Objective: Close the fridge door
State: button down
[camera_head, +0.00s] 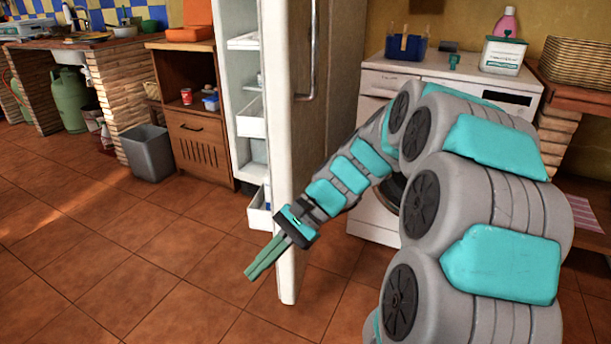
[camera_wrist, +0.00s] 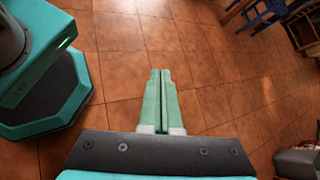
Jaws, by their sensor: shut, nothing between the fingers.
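The white fridge (camera_head: 225,78) stands in the middle of the head view with its door (camera_head: 289,150) swung open toward me. The door's edge and its grey vertical handle (camera_head: 312,60) face my side, and white shelves and bins show inside to the left. My gripper (camera_head: 250,277) is shut and empty, low in front of the door's lower part, with its fingers pointing down-left past the door edge. I cannot tell whether my wrist touches the door. In the wrist view my closed green fingers (camera_wrist: 160,75) point over bare floor tiles; the door does not show there.
A white washing machine (camera_head: 375,215) stands right of the door, behind my arm. A wooden cabinet (camera_head: 195,130) and a grey bin (camera_head: 147,152) stand left of the fridge. The tiled floor (camera_head: 130,260) at front left is clear. Blue chairs (camera_wrist: 275,15) show in the wrist view.

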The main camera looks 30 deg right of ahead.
jog(key=w+d+r+m+t+y, duration=0.2)
jog(key=w+d+m, duration=0.1)
jog(key=w+d, duration=0.2)
jog(key=m+t+y+p, duration=0.1)
jog(key=m+t+p, duration=0.1)
jog(key=m+t, duration=0.85)
send_near(294, 176)
jog(key=p+x, duration=0.1)
jog(key=x, duration=0.6)
jog(key=shift+w+d+f, duration=0.1)
jog(key=shift+d, duration=0.05)
jog(key=shift+w, duration=0.1)
